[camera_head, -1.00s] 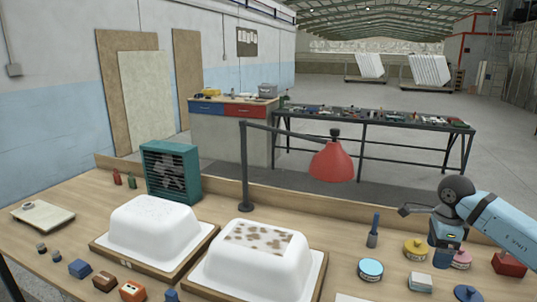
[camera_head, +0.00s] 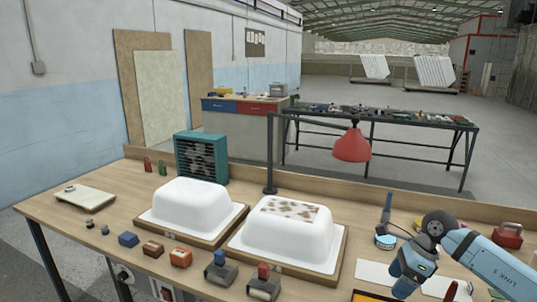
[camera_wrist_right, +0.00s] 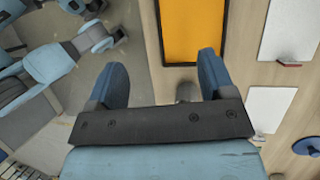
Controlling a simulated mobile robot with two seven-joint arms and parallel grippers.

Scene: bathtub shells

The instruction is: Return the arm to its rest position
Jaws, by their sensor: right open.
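My right arm comes in from the right in the head view, bent at the wrist. Its gripper (camera_head: 403,287) points down over the front right of the workbench (camera_head: 75,212). In the right wrist view the two blue fingers (camera_wrist_right: 162,78) are spread apart with nothing between them. They are over the bench's front edge, beside an orange panel in a dark frame (camera_wrist_right: 192,30). My left gripper is not in view.
Two white bathtub shells (camera_head: 190,205) and (camera_head: 285,240) sit upside down on wooden boards. A red lamp (camera_head: 352,145) stands behind them. A blue-handled brush (camera_head: 387,212), a round tin (camera_head: 385,241) and a red box (camera_head: 508,236) are near my arm.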

